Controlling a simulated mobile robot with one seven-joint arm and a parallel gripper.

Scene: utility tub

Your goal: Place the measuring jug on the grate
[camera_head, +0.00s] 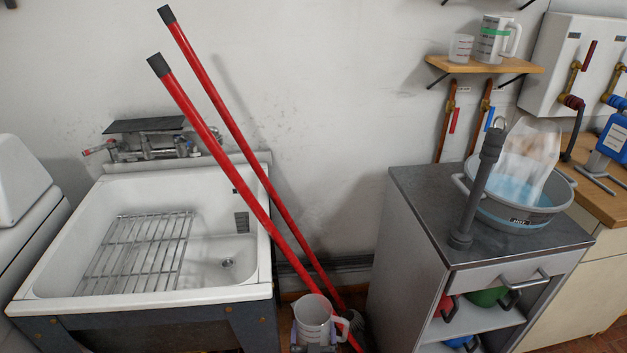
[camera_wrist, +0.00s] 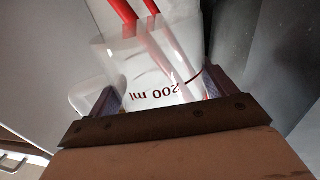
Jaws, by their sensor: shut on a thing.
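The measuring jug (camera_head: 314,316) is clear, with a white handle, and shows at the bottom centre of the head view. My gripper (camera_head: 315,347) is shut on it from below in that picture. In the wrist view the jug (camera_wrist: 150,75) sits between the two fingers, with a dark red "200 ml" mark that reads upside down. The grate (camera_head: 138,252) is a metal wire rack lying in the left part of the white tub (camera_head: 215,200). The jug is apart from the grate, to its right and nearer the camera.
Two red poles (camera_head: 225,160) lean against the wall between tub and cabinet. A grey basin (camera_head: 520,205) and a dark upright pipe (camera_head: 478,190) stand on the cabinet. Another jug (camera_head: 494,45) and a small beaker (camera_head: 460,48) stand on the wall shelf. The grate is bare.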

